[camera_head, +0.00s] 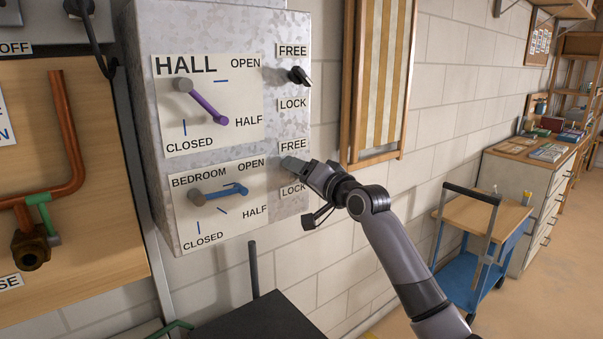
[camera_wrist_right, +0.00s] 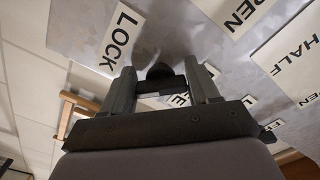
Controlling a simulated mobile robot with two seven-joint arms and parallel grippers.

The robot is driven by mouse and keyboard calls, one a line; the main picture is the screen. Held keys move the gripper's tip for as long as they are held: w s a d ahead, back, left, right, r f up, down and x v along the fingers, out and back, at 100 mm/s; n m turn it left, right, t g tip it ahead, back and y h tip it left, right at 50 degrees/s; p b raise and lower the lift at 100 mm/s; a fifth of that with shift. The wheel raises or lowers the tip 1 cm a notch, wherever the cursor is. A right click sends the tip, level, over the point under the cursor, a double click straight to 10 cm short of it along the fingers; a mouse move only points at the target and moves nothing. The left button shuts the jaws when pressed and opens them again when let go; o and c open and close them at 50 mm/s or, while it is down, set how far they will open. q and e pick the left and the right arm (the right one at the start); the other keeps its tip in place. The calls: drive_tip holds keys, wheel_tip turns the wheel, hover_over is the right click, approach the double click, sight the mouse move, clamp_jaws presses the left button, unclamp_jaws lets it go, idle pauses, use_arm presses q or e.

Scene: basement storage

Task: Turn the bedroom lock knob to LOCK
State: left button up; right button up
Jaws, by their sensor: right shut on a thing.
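The grey metal control box (camera_head: 225,35) carries a HALL panel (camera_head: 175,135) above a BEDROOM panel (camera_head: 185,220). The black bedroom lock knob (camera_wrist_right: 159,72) sits between two fingers of my right gripper (camera_wrist_right: 160,78) in the right wrist view. In the head view my right gripper (camera_head: 296,166) covers that knob, between the FREE label (camera_head: 293,147) and the LOCK label (camera_head: 293,190). The gripper is shut on the knob; its exact turn is hard to tell. The LOCK label (camera_wrist_right: 121,38) also shows beside a finger in the wrist view. My left gripper is out of view.
The black hall lock knob (camera_head: 299,75) sits just above. The purple hall lever (camera_head: 204,103) points to HALF; the blue bedroom lever (camera_head: 220,192) points near OPEN. A wooden striped frame (camera_head: 380,80) hangs to the right. A blue cart (camera_head: 465,260) stands farther right.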

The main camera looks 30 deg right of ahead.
idle(0.4)
drive_tip(key=o, duration=1)
drive_tip(key=shift+c, duration=0.2)
drive_tip(key=shift+s, duration=0.1)
drive_tip(key=s+b, duration=0.1)
drive_tip(key=s, duration=0.6)
drive_tip(key=shift+d, duration=0.3)
